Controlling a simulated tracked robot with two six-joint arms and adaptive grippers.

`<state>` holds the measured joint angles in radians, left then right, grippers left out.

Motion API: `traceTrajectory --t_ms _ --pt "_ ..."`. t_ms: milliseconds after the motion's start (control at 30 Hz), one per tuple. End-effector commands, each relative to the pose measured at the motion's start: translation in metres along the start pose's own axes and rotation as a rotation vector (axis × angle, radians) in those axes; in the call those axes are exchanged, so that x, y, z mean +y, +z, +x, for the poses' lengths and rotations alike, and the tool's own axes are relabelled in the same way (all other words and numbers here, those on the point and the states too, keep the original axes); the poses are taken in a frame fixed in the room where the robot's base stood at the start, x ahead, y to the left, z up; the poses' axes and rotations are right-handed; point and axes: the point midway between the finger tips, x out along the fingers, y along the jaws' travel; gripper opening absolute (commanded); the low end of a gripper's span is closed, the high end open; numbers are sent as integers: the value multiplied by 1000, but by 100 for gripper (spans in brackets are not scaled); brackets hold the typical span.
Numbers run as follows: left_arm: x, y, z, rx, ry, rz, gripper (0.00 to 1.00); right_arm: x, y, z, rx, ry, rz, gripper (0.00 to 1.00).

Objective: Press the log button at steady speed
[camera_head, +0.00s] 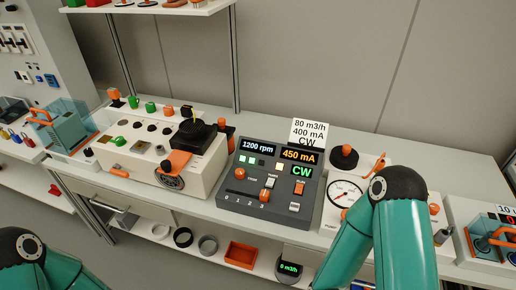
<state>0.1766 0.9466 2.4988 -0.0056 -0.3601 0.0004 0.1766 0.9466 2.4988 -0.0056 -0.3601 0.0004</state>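A dark grey control panel (239,199) stands on the bench near the middle of the head view. Its displays read 1200 rpm (258,145), 450 mA (299,156) and CW (301,171). It carries an orange knob (239,173), an orange slider knob (264,196) on a 0 to 3 scale, an orange switch (300,188) and small pale buttons or lights. Their small labels are too blurred to tell which is the log button. Teal links of both my arms show at the bottom left and right, but neither gripper is in view.
A card (309,132) behind the panel reads 80 m3/h, 400 mA, CW. A white machine (200,180) stands left of the panel, a round gauge (344,193) right. A lower shelf holds an orange tray (241,255) and a display (289,268) reading 0 m3/h.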

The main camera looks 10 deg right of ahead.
Motion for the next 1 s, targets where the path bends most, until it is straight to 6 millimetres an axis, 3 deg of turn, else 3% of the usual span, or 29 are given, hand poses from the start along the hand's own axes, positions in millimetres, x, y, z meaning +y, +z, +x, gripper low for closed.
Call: traceTrajectory --t_ms 167,400,500,1000 --pt "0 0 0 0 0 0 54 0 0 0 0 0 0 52" --pt "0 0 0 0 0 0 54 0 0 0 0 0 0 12" --pt "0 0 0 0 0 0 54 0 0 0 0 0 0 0" --pt "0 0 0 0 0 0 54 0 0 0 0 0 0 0"
